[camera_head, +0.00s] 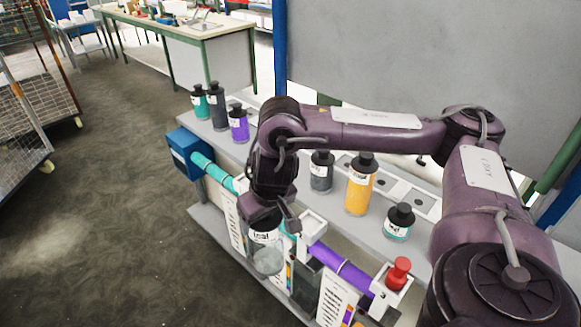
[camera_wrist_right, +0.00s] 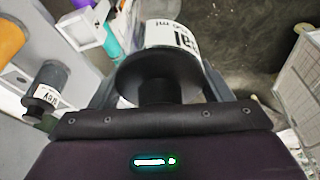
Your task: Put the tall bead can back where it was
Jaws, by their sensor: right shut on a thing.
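My right gripper (camera_head: 268,214) is shut on the black neck of a clear-looking can (camera_head: 267,257) with a white label, held upright in front of the shelf unit. In the right wrist view, the can (camera_wrist_right: 172,36) sits between the two fingers and its label ends in "al"; the full word is not readable. On the grey shelf (camera_head: 425,255) stand a tall orange can (camera_head: 359,192), a grey can (camera_head: 321,175) and a short teal-labelled can (camera_head: 397,224). White square holders (camera_head: 424,203) are behind them. My left gripper is out of view.
A teal can (camera_head: 199,103), a dark grey can (camera_head: 217,110) and a purple can (camera_head: 238,126) stand at the shelf's far end. A teal tube (camera_head: 212,173), a purple tube (camera_head: 340,264) and a red knob (camera_head: 399,272) line the front. Open floor lies left.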

